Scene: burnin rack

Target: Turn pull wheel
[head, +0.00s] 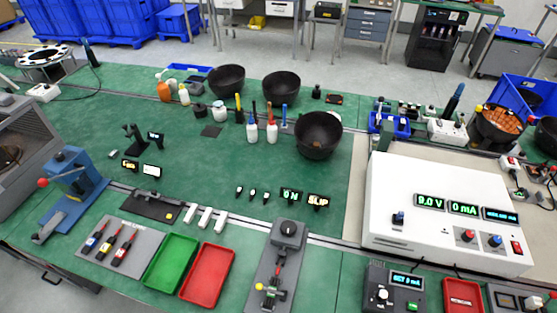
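A narrow grey fixture (262,273) stands at the front centre of the green bench. I cannot tell for certain that this round part is the pull wheel. Neither of my grippers is in view.
Green (170,262) and red (207,275) trays stand left of the fixture, beside a grey tool board (119,246). A white instrument box (446,213) stands to the right. A control box (393,288) is at the front right. Black bowls (318,136) stand farther back.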

